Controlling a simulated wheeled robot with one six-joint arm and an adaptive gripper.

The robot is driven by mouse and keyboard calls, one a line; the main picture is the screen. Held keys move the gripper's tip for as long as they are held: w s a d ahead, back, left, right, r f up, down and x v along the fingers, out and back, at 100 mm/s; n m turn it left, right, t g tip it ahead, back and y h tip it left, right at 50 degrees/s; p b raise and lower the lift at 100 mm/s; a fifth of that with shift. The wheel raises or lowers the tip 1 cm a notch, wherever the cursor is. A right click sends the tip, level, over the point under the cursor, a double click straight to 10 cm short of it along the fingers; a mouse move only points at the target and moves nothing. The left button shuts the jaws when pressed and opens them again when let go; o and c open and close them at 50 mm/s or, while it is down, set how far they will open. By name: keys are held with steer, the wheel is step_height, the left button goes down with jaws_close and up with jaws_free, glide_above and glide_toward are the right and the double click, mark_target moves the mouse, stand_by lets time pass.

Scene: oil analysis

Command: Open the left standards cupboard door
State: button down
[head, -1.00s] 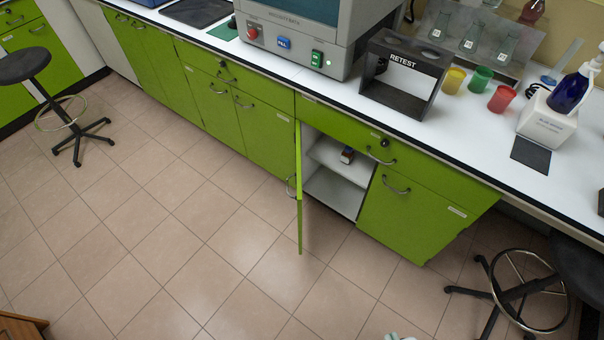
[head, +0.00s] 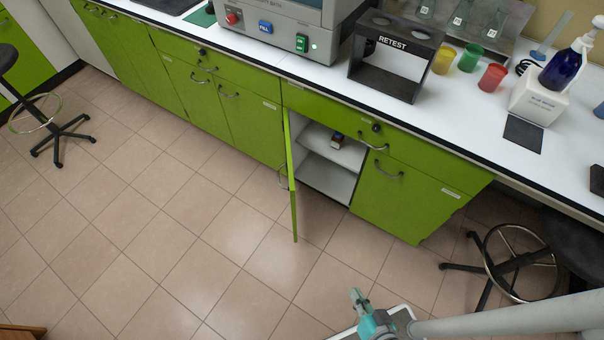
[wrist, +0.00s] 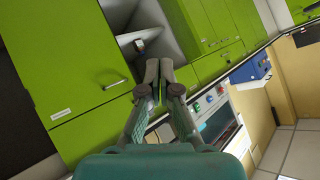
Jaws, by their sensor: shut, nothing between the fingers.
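The left standards cupboard door (head: 293,195) stands swung out into the room, seen almost edge-on in the head view. Its handle (head: 283,177) is on the door's left side. The cupboard's white interior (head: 325,178) is exposed, with a shelf and a small dark item (head: 337,138) on it. The item also shows in the wrist view (wrist: 139,45). My gripper (head: 357,297) is in front of the cupboard, to the right of the open door and apart from it. In the wrist view its fingers (wrist: 158,75) are together and empty.
The closed right door (head: 400,200) adjoins the opening, with a drawer (head: 350,125) above. A black stool (head: 505,265) stands at the right and another (head: 50,125) at the left. The tiled floor (head: 190,230) left of the open door is clear.

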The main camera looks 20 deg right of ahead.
steer(key=w+f+m+y, duration=0.2)
steer(key=w+f, duration=0.3)
steer(key=w, duration=0.3)
steer(key=w+f+m+y, duration=0.2)
steer(key=w+f, duration=0.3)
steer(key=w, duration=0.3)
steer(key=w+d+r+m+t+y, duration=0.1)
steer(key=w+d+r+t+y, duration=0.15)
steer(key=w+d+r, duration=0.4)
steer(key=w+d+r+m+t+y, duration=0.1)
steer(key=w+d+r+t+y, duration=0.15)
steer(key=w, duration=0.65)
steer(key=s+a+x, duration=0.1)
steer(key=a+x, duration=0.1)
steer(key=x, duration=1)
steer(key=shift+a+f, duration=0.3)
steer(key=shift+f, duration=0.1)
steer(key=shift+s, duration=0.15)
